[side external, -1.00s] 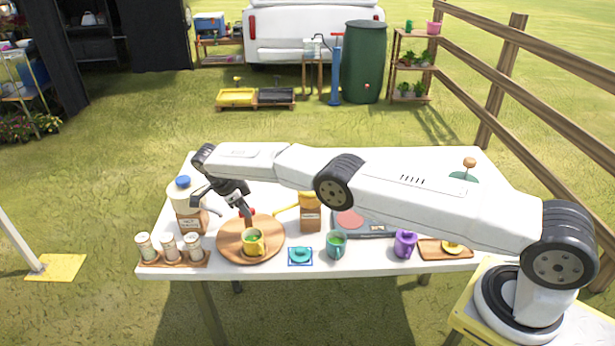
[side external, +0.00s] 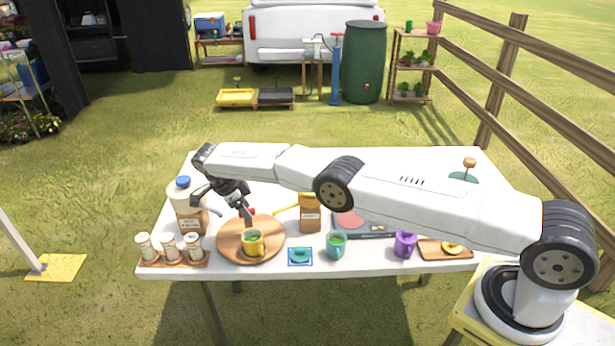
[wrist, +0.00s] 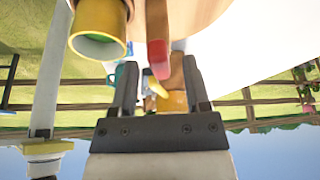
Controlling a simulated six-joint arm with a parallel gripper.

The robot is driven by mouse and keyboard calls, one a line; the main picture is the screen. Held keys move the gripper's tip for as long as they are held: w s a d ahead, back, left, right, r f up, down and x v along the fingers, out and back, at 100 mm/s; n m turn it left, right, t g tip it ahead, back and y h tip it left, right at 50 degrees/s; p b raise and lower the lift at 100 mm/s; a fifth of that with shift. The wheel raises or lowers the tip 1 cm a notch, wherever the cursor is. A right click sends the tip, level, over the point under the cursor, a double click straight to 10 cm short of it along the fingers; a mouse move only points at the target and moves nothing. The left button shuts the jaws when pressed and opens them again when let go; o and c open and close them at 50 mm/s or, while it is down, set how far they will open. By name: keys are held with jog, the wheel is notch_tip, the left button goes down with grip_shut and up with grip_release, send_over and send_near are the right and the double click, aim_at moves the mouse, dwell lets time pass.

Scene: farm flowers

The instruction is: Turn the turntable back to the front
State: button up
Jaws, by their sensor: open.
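The turntable (side external: 228,248) is a round wooden disc lying flat at the left front of the white table. A yellow mug (side external: 252,238) with green contents stands on its front part; it also shows in the wrist view (wrist: 98,22). A red peg-like part (wrist: 158,58) shows at the turntable's rim in the wrist view, between and just beyond my fingertips. In the side view only a bit of red shows beside my gripper (side external: 246,215). My gripper is open and empty, low over the turntable's back part. Whether a finger touches the turntable or red part is unclear.
A rack of several jars (side external: 170,250) stands left of the turntable, with a blue-lidded canister (side external: 188,212) behind it. A brown packet (side external: 310,215), a teal mug (side external: 336,243) and a blue coaster (side external: 300,257) are close on the right. A purple mug (side external: 405,243) is farther right.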

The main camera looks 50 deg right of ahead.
jog(key=shift+r, duration=0.1)
jog(key=shift+r, duration=1.55)
jog(key=s+d+r, duration=0.1)
jog(key=s+r, duration=0.8)
jog(key=s, duration=0.5)
jog(key=shift+r, duration=0.35)
jog(key=shift+d, duration=0.1)
